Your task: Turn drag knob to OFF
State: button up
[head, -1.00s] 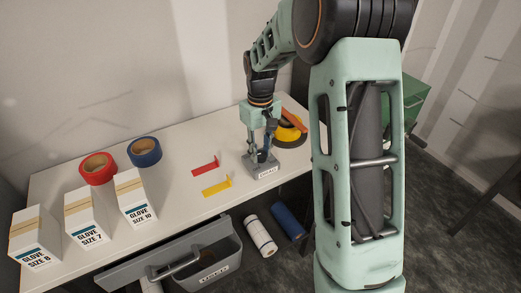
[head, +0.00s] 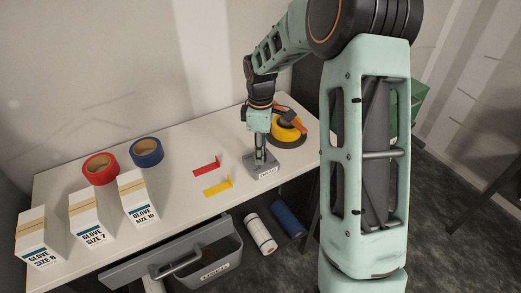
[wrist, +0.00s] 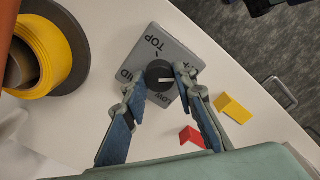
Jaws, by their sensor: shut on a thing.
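The drag knob (wrist: 158,76) is a round black dial with a white pointer line, on a small grey box (wrist: 172,42). In the wrist view the pointer aims right, toward the right finger. TOP shows on the box above the knob and MID to its left. Lettering to the right is partly covered by a finger, and I cannot read OFF. My gripper (wrist: 160,80) has its two blue-grey fingers on either side of the knob, shut on it. In the head view my gripper (head: 260,160) reaches down onto the box (head: 272,172), hiding the knob.
A yellow tape roll (head: 285,132) and an orange-handled tool lie close behind my gripper. Red (head: 206,167) and yellow (head: 217,187) small pieces lie left of the box. Glove boxes (head: 92,219) and tape rolls stand farther left.

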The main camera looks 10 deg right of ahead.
jog(key=shift+n, duration=0.5)
jog(key=o, duration=1.2)
jog(key=shift+c, duration=0.2)
notch_tip(320, 180, up, 12)
jog(key=shift+a, duration=0.1)
